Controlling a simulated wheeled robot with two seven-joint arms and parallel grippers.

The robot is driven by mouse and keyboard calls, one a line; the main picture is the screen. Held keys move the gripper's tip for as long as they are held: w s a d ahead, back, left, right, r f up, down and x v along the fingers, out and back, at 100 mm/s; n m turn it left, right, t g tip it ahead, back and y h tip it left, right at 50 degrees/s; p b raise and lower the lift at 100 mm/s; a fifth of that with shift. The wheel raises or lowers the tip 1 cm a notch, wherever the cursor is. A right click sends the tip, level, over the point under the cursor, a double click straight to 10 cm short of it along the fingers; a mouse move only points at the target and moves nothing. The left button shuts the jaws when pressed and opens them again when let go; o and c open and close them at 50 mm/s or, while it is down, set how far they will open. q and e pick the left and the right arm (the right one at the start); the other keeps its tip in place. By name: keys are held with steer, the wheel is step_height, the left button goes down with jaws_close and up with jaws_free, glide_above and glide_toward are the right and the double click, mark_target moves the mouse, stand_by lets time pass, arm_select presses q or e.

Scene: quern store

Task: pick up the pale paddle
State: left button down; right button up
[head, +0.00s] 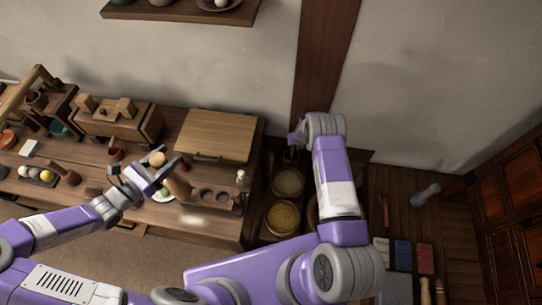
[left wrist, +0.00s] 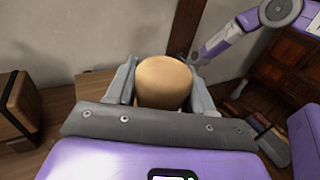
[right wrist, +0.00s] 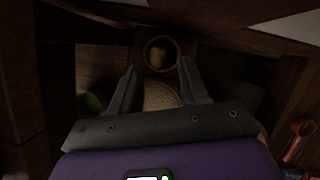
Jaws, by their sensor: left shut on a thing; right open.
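My left gripper (head: 150,165) is shut on a pale tan wooden piece (head: 158,158) with a rounded end, above the workbench. In the left wrist view the piece (left wrist: 164,82) sits between both fingers; its lower part is hidden, so I cannot tell whether it is the pale paddle. No paddle shape shows clearly elsewhere. My right gripper is open, its fingers (right wrist: 154,88) apart above a woven surface (right wrist: 160,96) in the dark right wrist view. A round container (right wrist: 161,53) with something tan in it shows beyond the fingertips.
The workbench (head: 215,225) carries a wide board (head: 215,135), a wooden box (head: 115,120) and small pots. Baskets of grain (head: 283,218) stand at its right. Brushes and handled tools (head: 425,290) lie lower right. A shelf (head: 180,10) hangs above.

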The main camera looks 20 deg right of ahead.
arm_select(q)
steer(key=shift+f+b, duration=0.55)
arm_select(e)
glide_above(292, 153)
steer(key=shift+w+d+f, duration=0.1)
steer(key=shift+f, duration=1.05)
steer(key=shift+w+d+f, duration=0.1)
steer(key=shift+f, duration=1.05)
arm_select(q)
steer(key=shift+f+b, duration=0.3)
arm_select(e)
steer(key=shift+x, duration=0.8)
steer(key=shift+r, duration=0.1)
jaws_close()
